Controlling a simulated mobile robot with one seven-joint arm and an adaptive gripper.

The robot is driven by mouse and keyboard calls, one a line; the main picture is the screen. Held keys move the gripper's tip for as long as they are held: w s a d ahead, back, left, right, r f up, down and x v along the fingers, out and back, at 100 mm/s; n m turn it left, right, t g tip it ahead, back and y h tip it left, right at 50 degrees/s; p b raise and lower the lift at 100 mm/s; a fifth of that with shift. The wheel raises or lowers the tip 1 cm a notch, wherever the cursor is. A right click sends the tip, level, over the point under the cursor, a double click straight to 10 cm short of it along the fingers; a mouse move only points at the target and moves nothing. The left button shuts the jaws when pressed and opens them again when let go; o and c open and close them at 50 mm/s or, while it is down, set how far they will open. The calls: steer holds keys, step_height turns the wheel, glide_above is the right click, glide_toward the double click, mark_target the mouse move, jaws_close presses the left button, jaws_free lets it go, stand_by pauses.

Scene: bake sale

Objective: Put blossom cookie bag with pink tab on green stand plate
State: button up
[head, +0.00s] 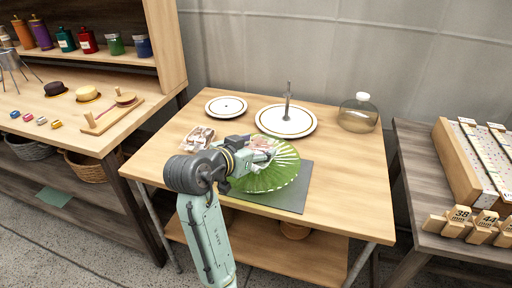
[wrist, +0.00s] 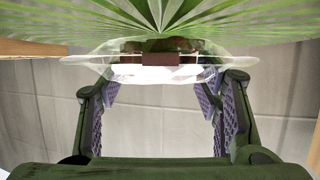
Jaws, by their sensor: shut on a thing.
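My gripper (head: 250,153) is over the left and back part of the green stand plate (head: 272,180), a ribbed glassy plate on a dark grey mat. It is shut on a clear cookie bag (head: 263,148), which shows pale and pinkish in the head view. In the wrist view the bag (wrist: 160,68) spans the gap between the fingers (wrist: 158,92), with a white band and a dark reddish-brown tab in its middle. The ribbed green plate (wrist: 165,18) fills the top of that view, close to the bag. I cannot tell whether bag and plate touch.
More clear bags (head: 197,137) lie on the table left of my gripper. A small white plate (head: 226,106), a white plate with a central post (head: 270,127) and a glass jar (head: 358,113) stand behind. The table's right side (head: 345,180) is clear.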

steer(key=shift+f, duration=0.15)
steer(key=o, duration=0.8)
steer(key=shift+r, duration=0.35)
steer(key=v, duration=1.2)
steer(key=shift+f, duration=0.15)
